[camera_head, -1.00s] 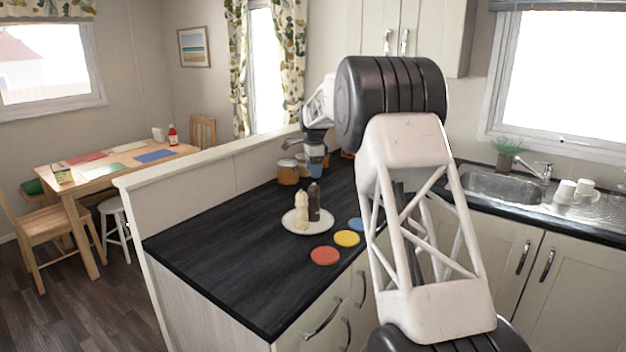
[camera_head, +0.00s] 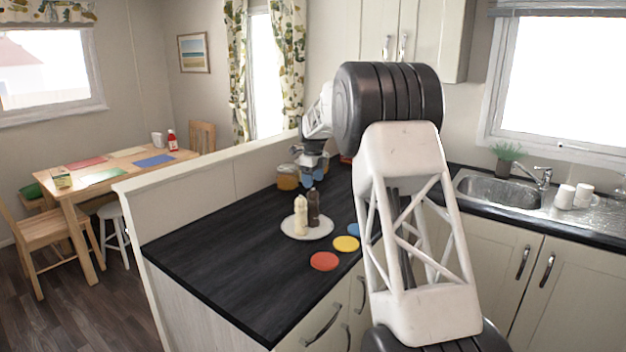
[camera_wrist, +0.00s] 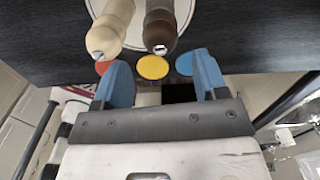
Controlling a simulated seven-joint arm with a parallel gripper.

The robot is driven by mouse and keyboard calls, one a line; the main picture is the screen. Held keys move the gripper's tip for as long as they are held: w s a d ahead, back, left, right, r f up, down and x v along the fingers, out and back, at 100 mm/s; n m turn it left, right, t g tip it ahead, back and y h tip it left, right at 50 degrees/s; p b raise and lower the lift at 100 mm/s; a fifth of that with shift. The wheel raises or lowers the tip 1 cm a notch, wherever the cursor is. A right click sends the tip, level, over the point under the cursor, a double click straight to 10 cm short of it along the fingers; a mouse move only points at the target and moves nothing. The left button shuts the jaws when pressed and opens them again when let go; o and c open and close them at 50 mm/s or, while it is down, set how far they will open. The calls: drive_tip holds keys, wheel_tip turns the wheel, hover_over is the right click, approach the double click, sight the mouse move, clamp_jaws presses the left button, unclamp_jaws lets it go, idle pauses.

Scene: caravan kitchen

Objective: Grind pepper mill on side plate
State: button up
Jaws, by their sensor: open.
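A white side plate (camera_head: 325,232) sits on the dark worktop in the head view. A cream mill (camera_head: 300,217) and a dark brown mill (camera_head: 313,208) stand upright on it, side by side. No label shows which holds pepper. My gripper (camera_head: 313,176) is open and empty, just above and behind the mill tops. In the wrist view its blue fingers (camera_wrist: 162,82) are spread apart. The cream mill (camera_wrist: 110,26) and the brown mill (camera_wrist: 164,26) appear beyond the fingertips, the brown one nearly centred between them. The plate (camera_wrist: 96,6) is partly hidden by the mills.
Red (camera_head: 324,261), yellow (camera_head: 346,244) and blue (camera_head: 355,229) discs lie right of the plate; my arm partly hides the blue one. The worktop (camera_head: 225,245) left of the plate is clear.

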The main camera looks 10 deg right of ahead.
sight(313, 189)
drive_tip(key=shift+f, duration=0.1)
drive_tip(key=shift+f, duration=2.9)
drive_tip(key=c, duration=0.7)
drive_tip(key=shift+c, duration=0.2)
